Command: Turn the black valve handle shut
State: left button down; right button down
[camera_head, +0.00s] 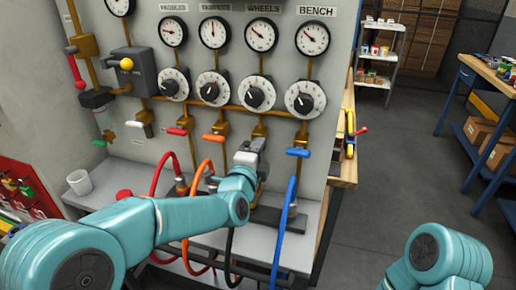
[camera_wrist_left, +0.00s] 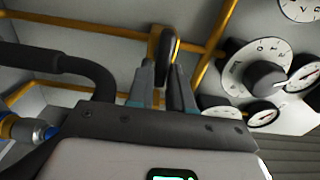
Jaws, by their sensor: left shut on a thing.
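The black valve handle (camera_wrist_left: 166,46) shows in the left wrist view on a brass pipe, between the fingers of my left gripper (camera_wrist_left: 163,80). The gripper is shut on it. In the head view my left gripper (camera_head: 256,147) is at the valve below the WHEELS gauge and dial, and it mostly hides the handle there. A black hose (camera_head: 229,255) runs down below that valve. My right arm shows at the bottom right of the head view, but its gripper is out of frame.
Neighbouring handles are orange (camera_head: 214,138) to the left and blue (camera_head: 298,152) to the right. A red handle (camera_head: 177,131) is further left. Red, orange and blue hoses hang below. A white cup (camera_head: 79,182) stands on the grey ledge. Open floor lies to the right.

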dwell(0.4)
pick_arm(q)
jog(key=c, duration=1.1)
grip_release()
jog(key=shift+a, duration=0.1)
jog(key=b+v, duration=0.2)
jog(key=v, duration=1.4)
jog(key=shift+s, duration=0.1)
